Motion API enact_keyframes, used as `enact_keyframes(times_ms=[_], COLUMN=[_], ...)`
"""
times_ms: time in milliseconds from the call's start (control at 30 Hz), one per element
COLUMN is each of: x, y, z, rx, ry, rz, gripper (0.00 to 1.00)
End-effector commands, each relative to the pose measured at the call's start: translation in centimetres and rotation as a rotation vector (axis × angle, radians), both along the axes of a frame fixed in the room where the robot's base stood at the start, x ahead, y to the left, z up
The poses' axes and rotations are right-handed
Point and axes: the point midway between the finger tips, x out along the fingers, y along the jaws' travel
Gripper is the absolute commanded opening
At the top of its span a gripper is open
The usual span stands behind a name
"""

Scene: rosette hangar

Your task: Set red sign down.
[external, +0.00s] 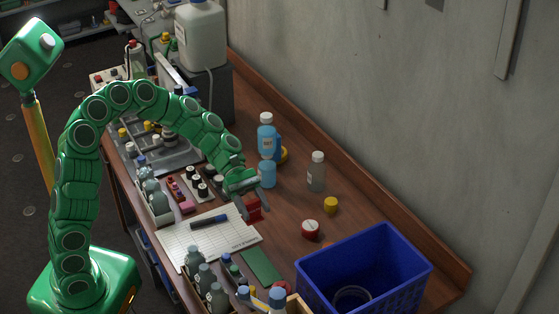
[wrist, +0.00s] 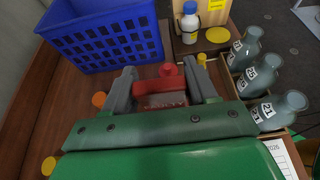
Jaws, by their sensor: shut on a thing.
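The red sign (external: 253,208) is a small red block-like piece near the middle of the wooden bench, just beyond the white sheet. In the wrist view the red sign (wrist: 165,84) shows between the two grey fingers, with a knob-like top and faint marks on its face. My gripper (external: 246,196) reaches down over it, and in the wrist view my gripper (wrist: 163,88) is shut on it. The sign is low over the bench; I cannot tell whether its underside touches the wood. The fingers hide part of its sides.
A blue crate (external: 335,272) stands at the near right. A white sheet (external: 225,238) with a dark marker lies left of the sign. A blue bottle (external: 267,140), a clear bottle (external: 317,172), a yellow cap (external: 330,205) and a red-and-white jar (external: 310,229) stand to the right, with bare wood between.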

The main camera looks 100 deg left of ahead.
Motion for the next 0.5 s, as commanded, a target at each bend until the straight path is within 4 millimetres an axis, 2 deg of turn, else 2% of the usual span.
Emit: enact_keyframes(times_ms=[233,500], x=[0.0,0.0], y=[-0.2,-0.1], z=[-4.5,-6.6], rx=[-0.004,-0.002], ry=[0.001,0.000], rz=[-0.003,-0.001], gripper=[0.28,0.28])
